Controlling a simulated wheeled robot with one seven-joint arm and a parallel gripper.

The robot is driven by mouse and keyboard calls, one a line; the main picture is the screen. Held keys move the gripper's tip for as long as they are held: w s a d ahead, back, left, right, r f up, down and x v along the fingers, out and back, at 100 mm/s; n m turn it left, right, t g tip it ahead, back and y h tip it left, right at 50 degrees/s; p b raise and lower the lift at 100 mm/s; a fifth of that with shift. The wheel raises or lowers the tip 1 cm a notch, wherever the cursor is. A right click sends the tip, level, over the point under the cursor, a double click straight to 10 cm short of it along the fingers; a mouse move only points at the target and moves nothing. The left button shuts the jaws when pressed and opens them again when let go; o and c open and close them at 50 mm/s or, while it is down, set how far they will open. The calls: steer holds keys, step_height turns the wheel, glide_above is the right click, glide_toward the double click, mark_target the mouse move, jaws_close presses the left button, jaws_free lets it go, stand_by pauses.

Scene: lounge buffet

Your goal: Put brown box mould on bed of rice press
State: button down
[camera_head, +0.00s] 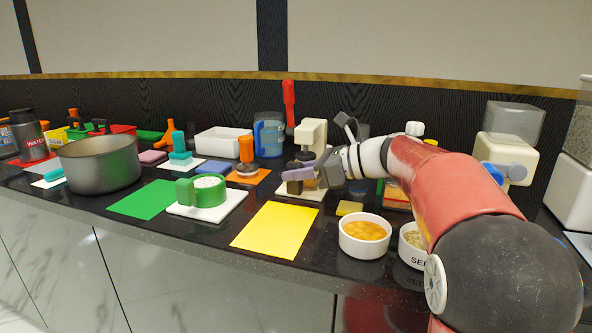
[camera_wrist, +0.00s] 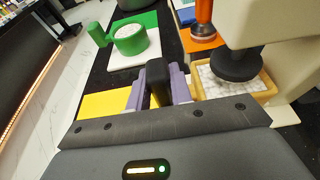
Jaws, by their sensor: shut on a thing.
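The brown box mould is a tan box (camera_wrist: 262,93) filled with white rice, seen in the wrist view, with a dark handle (camera_wrist: 157,72) at its left. My gripper (camera_wrist: 158,84) is shut on this handle, with its purple fingers on both sides. The rice press is cream-coloured (camera_head: 312,133); its dark round plunger (camera_wrist: 237,66) hangs over the box and hides part of the rice. The box is over the press's pale bed (camera_wrist: 284,116); I cannot tell if it rests fully on it. In the head view, my gripper (camera_head: 303,175) is beside the press and the dark brown handle (camera_head: 294,187) shows below it.
A green round mould (camera_head: 208,191) stands on a white board to the left. A yellow mat (camera_head: 276,232) lies bare in front. White bowls of orange food (camera_head: 365,238) and seeds (camera_head: 411,254) stand near my arm. An orange-handled tool (camera_head: 246,158) stands behind left.

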steer(key=shift+f+b, duration=0.3)
steer(key=shift+f, duration=0.3)
stand_by(0.3)
steer(key=c, duration=1.4)
jaws_free()
steer(key=shift+d+r, duration=0.1)
steer(key=shift+p+v, duration=1.3)
steer(key=shift+v, duration=1.6)
steer(key=shift+o, duration=0.3)
steer(key=shift+w, duration=0.2)
steer(key=o, duration=0.5)
